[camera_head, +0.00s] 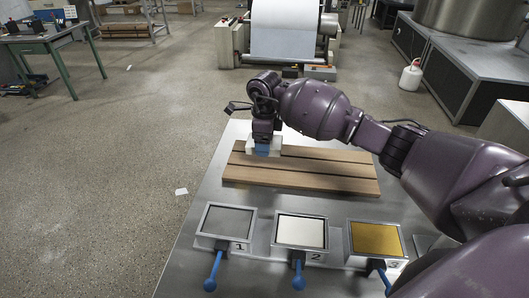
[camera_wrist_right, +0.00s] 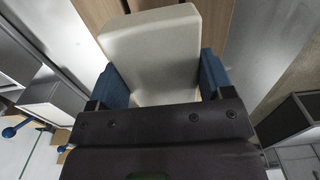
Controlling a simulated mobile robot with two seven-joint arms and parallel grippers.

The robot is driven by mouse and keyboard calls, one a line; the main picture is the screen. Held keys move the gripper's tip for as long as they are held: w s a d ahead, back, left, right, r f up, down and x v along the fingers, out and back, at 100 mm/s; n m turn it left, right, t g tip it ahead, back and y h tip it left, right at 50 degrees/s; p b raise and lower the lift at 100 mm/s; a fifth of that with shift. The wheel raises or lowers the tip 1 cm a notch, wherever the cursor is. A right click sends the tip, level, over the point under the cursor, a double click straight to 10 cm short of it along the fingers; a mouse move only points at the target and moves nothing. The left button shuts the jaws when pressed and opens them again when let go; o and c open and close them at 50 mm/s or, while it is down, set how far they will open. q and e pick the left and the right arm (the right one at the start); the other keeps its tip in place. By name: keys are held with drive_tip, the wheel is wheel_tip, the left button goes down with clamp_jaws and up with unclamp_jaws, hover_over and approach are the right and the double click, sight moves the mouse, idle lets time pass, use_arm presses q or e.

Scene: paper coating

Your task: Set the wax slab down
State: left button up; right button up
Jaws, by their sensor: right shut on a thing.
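The wax slab (camera_wrist_right: 150,55) is an off-white block with rounded edges. In the right wrist view it sits between the two blue fingers of my right gripper (camera_wrist_right: 160,82), which is shut on it. In the head view the right gripper (camera_head: 262,148) is over the left end of a slatted wooden board (camera_head: 320,172), with a little of the white slab showing beside the blue fingers. I cannot tell whether the slab touches the board. My left gripper is not in view.
In front of the board stand three framed plates: grey 1 (camera_head: 228,221), white 2 (camera_head: 301,231) and gold 3 (camera_head: 376,239), each with a blue-ended handle. They sit on a metal table (camera_head: 205,190). Bare tabletop shows left of the board. A paper roll machine (camera_head: 283,35) stands beyond.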

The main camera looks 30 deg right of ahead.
sight(265, 160)
drive_tip(key=shift+f, duration=2.15)
drive_tip(key=shift+f, duration=0.1)
drive_tip(key=o, duration=1)
wheel_tip(265, 160, up, 12)
drive_tip(key=shift+r, duration=0.15)
drive_tip(key=shift+s, duration=0.1)
